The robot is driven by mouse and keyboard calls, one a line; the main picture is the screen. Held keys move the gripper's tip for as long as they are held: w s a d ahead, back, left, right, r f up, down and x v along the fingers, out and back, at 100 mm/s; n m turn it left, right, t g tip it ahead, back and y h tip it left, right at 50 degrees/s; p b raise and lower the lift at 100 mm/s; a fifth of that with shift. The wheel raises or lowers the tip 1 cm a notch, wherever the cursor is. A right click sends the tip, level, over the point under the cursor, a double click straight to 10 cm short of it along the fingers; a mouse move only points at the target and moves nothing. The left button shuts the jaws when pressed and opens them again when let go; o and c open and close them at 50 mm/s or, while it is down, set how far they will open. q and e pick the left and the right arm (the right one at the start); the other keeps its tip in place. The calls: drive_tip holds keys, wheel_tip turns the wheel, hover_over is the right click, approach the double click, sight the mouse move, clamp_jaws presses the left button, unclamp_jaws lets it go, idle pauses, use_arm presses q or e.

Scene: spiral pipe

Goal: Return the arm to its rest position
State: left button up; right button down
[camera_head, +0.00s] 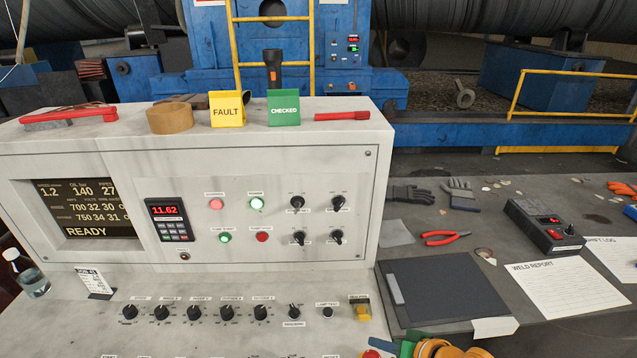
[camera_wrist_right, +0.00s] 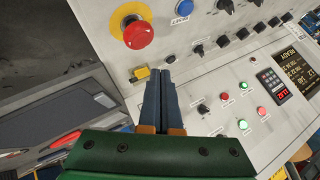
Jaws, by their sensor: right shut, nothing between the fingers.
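My right gripper (camera_head: 380,345) shows at the bottom edge of the head view, with blue fingers, a green body and orange rings on the arm behind it. In the right wrist view its two blue fingers (camera_wrist_right: 159,75) lie together, shut and empty. They point over the lower part of the grey control console (camera_head: 80,155), near the yellow guarded switch (camera_head: 361,308); I cannot tell the exact gap. The red emergency stop (camera_wrist_right: 138,34) is beside the fingertips in the wrist view. My left gripper is not in view.
The console carries knobs, buttons and a screen (camera_head: 90,209) reading READY. On the bench to the right are a dark clipboard (camera_head: 440,290), red pliers (camera_head: 445,238), gloves (camera_head: 460,195), a dark control box (camera_head: 545,230) and a weld report (camera_head: 565,290). A blue machine stands behind.

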drive_tip(key=s+a+n, duration=0.1)
drive_tip(key=s, duration=0.1)
drive_tip(key=s+a+f+n, duration=0.1)
drive_tip(key=s, duration=0.1)
drive_tip(key=s+a+f+n+g+h, duration=0.1)
drive_tip(key=s+a, duration=0.1)
drive_tip(key=shift+s, duration=0.2)
drive_tip(key=s+d+g+h, duration=0.35)
drive_tip(key=s+d, duration=0.35)
drive_tip(key=s, duration=0.5)
wheel_tip(320, 180, down, 22)
drive_tip(key=s+b, duration=0.2)
drive_tip(key=b, duration=0.2)
use_arm(q)
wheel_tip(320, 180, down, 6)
drive_tip(key=b, duration=0.2)
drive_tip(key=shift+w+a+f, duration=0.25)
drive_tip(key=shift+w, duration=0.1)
use_arm(e)
drive_tip(key=s+d+f+g+h, duration=0.1)
drive_tip(key=s+d+f, duration=0.1)
drive_tip(key=s+f, duration=0.9)
drive_tip(key=shift+s+d+f+n+g, duration=0.3)
drive_tip(key=shift+s+f+n+g, duration=0.1)
drive_tip(key=shift+f, duration=0.15)
